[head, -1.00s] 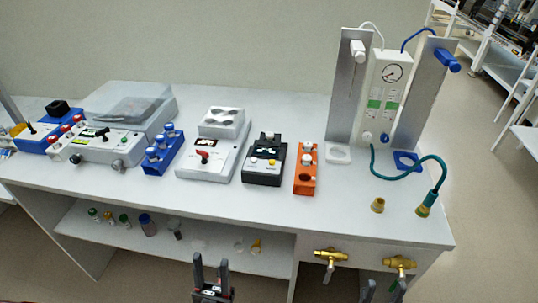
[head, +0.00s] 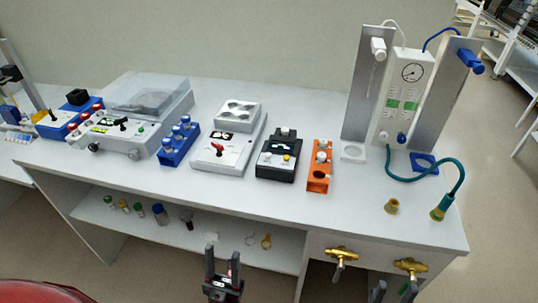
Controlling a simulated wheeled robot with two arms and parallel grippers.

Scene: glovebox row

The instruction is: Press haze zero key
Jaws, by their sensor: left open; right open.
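A small black meter (head: 278,167) stands on the bench top, between a white device and an orange rack. Its sloped front has a white key (head: 267,155) and a yellow key (head: 286,158); the lettering is too small to read, so I cannot tell which is the haze zero key. My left gripper (head: 222,256) is upright, open and empty in front of the bench, below and left of the meter. My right gripper (head: 394,288) is open at the bottom edge, mostly cut off, below the brass taps. Neither gripper touches the meter.
The white device with a red lever (head: 218,150) is left of the meter, the orange rack (head: 319,180) right. Brass taps (head: 341,254) stick out from the bench front. A gauge panel (head: 407,95) stands at right. A red rounded object (head: 40,293) is at lower left.

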